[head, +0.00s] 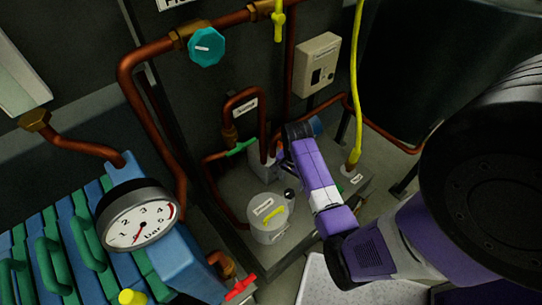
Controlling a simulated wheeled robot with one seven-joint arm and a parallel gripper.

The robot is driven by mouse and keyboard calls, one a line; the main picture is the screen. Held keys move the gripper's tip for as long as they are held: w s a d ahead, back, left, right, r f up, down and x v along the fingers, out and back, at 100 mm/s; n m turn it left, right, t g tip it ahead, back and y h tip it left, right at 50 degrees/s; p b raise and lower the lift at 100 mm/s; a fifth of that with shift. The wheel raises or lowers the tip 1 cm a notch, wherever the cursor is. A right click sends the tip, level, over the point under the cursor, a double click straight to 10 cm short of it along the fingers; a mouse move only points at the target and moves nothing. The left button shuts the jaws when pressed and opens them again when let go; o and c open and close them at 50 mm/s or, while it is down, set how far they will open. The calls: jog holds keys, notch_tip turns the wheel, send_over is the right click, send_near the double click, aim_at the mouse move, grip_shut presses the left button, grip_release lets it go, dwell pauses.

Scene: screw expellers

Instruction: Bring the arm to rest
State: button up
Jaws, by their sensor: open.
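My arm reaches in from the right, its purple and white forearm (318,185) bent up and to the left over the grey machine base. My gripper (281,157) is at the far end of the arm, small and mostly hidden by the wrist. It is open, close to the copper pipework in the picture. I cannot tell whether it touches a pipe. I see nothing held in it.
Copper pipes (128,85), a teal valve knob (207,47), a pressure gauge (140,218) and a beige switch box (317,64) surround the area. A yellow hose (357,85) hangs behind my arm.

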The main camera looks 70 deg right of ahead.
jog(key=shift+a+f, duration=0.2)
jog(key=a+n+h, duration=0.1)
jog(key=a+f+n+t+h, duration=0.1)
jog(key=a+n, duration=0.1)
jog(key=s+a+n+t+h, duration=0.1)
jog(key=a+n, duration=0.1)
jog(key=shift+a+f, duration=0.2)
jog(key=s+a+r+n+t+y, duration=0.1)
jog(key=a+r+n+t, duration=0.5)
jog(key=a+r, duration=0.7)
jog(key=s+a+r+n+t+y, duration=0.2)
jog(key=a+r+n+t, duration=0.5)
jog(key=r, duration=1.2)
jog(key=s+a+n, duration=0.1)
jog(key=a+n, duration=0.2)
jog(key=a, duration=0.2)
jog(key=shift+s+a, duration=0.35)
jog(key=shift+s, duration=0.05)
jog(key=shift+d, duration=0.1)
jog(key=shift+c, duration=0.6)
